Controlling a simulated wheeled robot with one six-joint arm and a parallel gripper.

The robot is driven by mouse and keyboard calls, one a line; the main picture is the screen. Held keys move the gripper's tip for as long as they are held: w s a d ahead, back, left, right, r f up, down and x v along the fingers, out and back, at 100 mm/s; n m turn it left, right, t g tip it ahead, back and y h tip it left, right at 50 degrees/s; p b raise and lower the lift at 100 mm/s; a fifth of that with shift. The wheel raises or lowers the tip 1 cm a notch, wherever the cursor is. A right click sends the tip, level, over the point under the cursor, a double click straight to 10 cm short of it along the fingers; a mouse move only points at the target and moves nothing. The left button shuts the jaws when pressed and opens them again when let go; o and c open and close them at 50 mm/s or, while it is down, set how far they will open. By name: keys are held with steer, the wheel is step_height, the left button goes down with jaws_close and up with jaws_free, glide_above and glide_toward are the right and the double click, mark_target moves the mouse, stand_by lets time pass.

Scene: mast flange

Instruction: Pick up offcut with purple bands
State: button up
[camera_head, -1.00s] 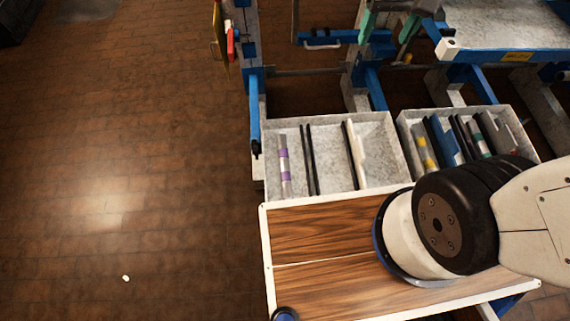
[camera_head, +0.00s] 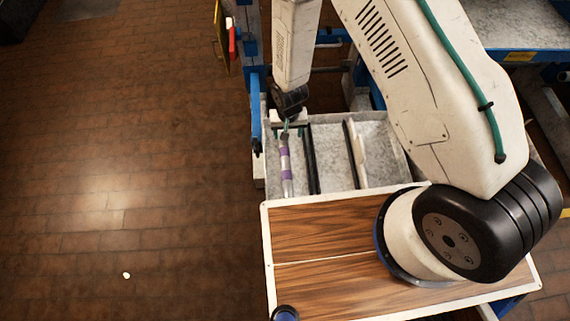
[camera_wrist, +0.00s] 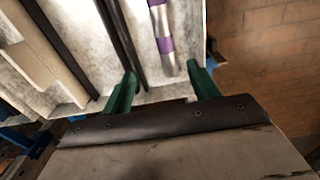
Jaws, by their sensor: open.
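The offcut with purple bands (camera_head: 285,163) is a thin grey rod lying lengthwise in the left tray (camera_head: 335,122), close to its left wall. My gripper (camera_head: 293,131) is over the far end of this tray, at the offcut's far end. In the wrist view the gripper (camera_wrist: 162,88) is open, its two green fingers apart. The offcut (camera_wrist: 163,42) shows beyond the fingers, roughly in line with the gap and nearer the right finger. Nothing is between the fingertips that I can make out. The height between fingers and offcut is hard to tell.
Thin black rods (camera_head: 310,160) lie just right of the offcut; one (camera_wrist: 122,40) reaches close to the left finger. Another dark rod and a white piece (camera_head: 360,150) lie farther right. A wood-topped surface (camera_head: 320,240) is in front. Brick-patterned floor (camera_head: 120,180) is at left.

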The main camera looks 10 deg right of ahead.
glide_above(286, 164)
steer(key=f, duration=0.9)
steer(key=shift+s+d, duration=0.15)
steer(key=shift+d, duration=0.15)
steer(key=f, duration=0.7)
steer(key=shift+a+f, duration=0.35)
steer(key=shift+f, duration=0.05)
steer(key=c, duration=1.2)
steer(key=shift+o, duration=0.2)
steer(key=shift+w+r, duration=0.15)
steer(key=shift+w, duration=0.05)
